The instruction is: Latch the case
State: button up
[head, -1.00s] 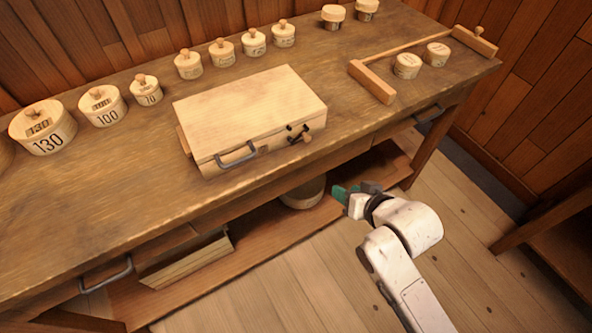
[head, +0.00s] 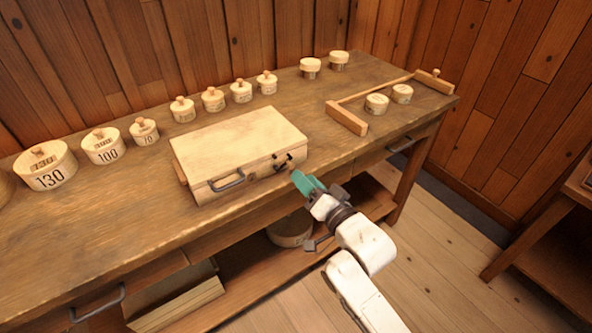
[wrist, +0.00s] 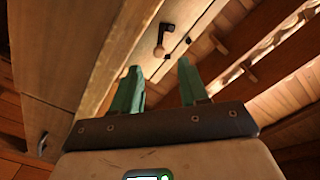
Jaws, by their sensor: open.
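The wooden case (head: 240,143) sits on the bench with its lid down. A grey handle (head: 228,181) is on its front. A dark latch with a wooden knob (head: 283,163) is at the front's right end; part of it is close to my gripper in the head view. In the wrist view the latch (wrist: 160,42) shows beyond my fingertips, on the case front. My gripper (head: 301,180) has green fingers and is just in front of the case's right front corner. In the wrist view my gripper (wrist: 160,75) is open, with nothing between its fingers.
Round lidded boxes, one marked 130 (head: 47,167), line the back of the bench (head: 95,225). A wooden frame with a long bar (head: 347,118) and two small round boxes (head: 377,103) stand to the right. A round box (head: 290,230) is on the lower shelf.

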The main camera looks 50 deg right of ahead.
aim_at(293, 167)
jog(key=shift+x, duration=2.35)
grip_shut()
